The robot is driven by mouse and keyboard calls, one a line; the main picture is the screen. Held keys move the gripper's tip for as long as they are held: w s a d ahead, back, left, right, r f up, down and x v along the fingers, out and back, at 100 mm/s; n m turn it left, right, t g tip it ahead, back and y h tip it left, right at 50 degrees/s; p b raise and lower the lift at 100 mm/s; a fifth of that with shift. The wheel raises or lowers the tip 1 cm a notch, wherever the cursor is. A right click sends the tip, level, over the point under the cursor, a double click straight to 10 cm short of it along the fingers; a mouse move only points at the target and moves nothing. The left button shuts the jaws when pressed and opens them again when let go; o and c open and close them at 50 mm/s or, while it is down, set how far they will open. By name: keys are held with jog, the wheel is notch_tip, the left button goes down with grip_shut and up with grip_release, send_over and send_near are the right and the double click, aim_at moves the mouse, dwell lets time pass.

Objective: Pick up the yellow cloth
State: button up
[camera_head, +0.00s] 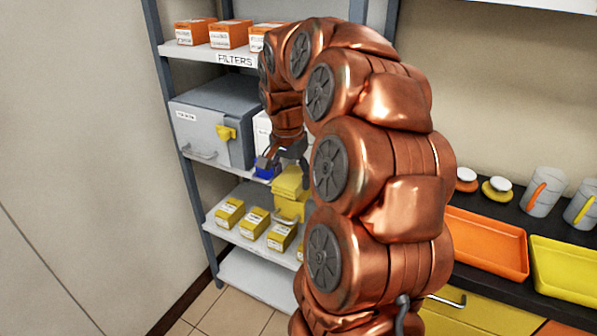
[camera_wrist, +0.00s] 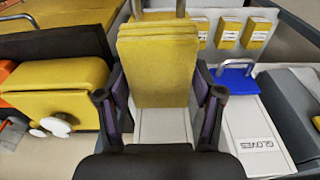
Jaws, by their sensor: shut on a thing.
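The yellow cloth (camera_wrist: 158,62) is a folded, layered pad between the two fingers of my gripper (camera_wrist: 160,98) in the wrist view. My gripper is shut on it, with a finger along each side. In the head view the cloth (camera_head: 290,181) hangs just below my gripper (camera_head: 288,158), in front of the shelf rack. My arm hides part of the rack behind it. I cannot tell from these views how far the cloth is from the shelf.
A grey case (camera_head: 212,120) with a yellow latch stands on the middle shelf. Several yellow boxes (camera_head: 254,222) line the lower shelf. Orange (camera_head: 485,240) and yellow (camera_head: 565,268) trays lie on the counter.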

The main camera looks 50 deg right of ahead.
jog(key=s+a+b, duration=0.2)
jog(key=s+a, duration=0.2)
jog(key=a, duration=0.9)
jog(key=shift+a, duration=0.25)
